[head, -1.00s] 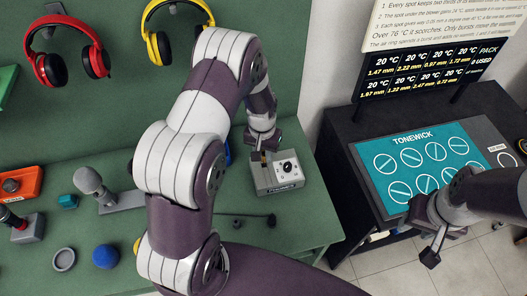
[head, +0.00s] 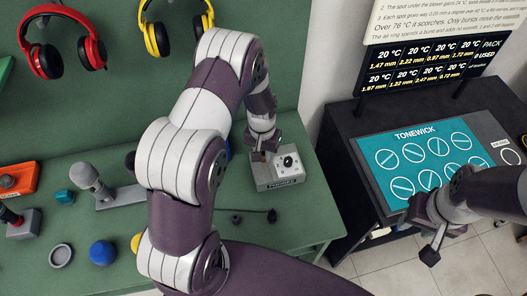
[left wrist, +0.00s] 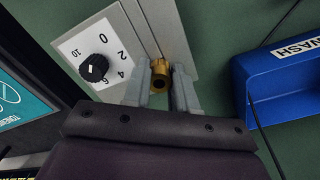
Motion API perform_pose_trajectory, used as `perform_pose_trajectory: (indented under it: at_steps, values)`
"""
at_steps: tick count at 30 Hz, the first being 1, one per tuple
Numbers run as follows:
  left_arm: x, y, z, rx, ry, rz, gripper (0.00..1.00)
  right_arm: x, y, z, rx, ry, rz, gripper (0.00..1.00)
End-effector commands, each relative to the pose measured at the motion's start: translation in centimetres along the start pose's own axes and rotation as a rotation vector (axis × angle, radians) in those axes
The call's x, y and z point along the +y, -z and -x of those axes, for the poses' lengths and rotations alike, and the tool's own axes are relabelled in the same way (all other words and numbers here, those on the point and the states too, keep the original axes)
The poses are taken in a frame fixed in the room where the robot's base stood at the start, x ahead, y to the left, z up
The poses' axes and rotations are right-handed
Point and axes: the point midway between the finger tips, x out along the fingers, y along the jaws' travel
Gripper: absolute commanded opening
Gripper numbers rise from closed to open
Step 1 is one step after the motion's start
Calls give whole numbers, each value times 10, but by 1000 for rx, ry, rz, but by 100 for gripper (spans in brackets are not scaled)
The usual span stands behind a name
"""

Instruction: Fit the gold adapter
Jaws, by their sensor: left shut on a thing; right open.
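The gold adapter (left wrist: 160,76), a small brass-coloured tube with an open end, is held between the two fingers of my left gripper (left wrist: 162,88). In the head view my left gripper (head: 262,154) is at the left side of a grey box (head: 284,180) with a white dial panel. In the wrist view the adapter's far end is at the grey face of that box (left wrist: 185,20), beside the dial; I cannot tell whether it is inserted. My right gripper (head: 431,252) is open and empty, in front of the black cabinet.
Red headphones (head: 92,50) and yellow headphones (head: 157,38) hang on the green wall. A black cable end (head: 271,215) lies in front of the box. A blue WASH bin (left wrist: 285,80) is beside it.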

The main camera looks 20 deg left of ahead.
Motion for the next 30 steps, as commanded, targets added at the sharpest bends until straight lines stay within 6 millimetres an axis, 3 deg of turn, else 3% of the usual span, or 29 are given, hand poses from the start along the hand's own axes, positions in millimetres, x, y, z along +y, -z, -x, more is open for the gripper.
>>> perform_pose_trajectory:
  at_steps: [12,13,15,25,30]
  values:
    - [0,0,-4,-1,0,0,0,0,0,-2,0,0,0,43]
    - [0,0,-4,-1,0,0,33,0,0,-2,0,0,0,43]
    - [0,0,-4,-1,0,0,56,0,0,-2,0,0,0,43]
    - [0,0,0,1,0,0,56,0,0,-3,0,0,0,43]
    - [0,2,34,7,0,0,56,0,-1,-7,0,0,0,43]
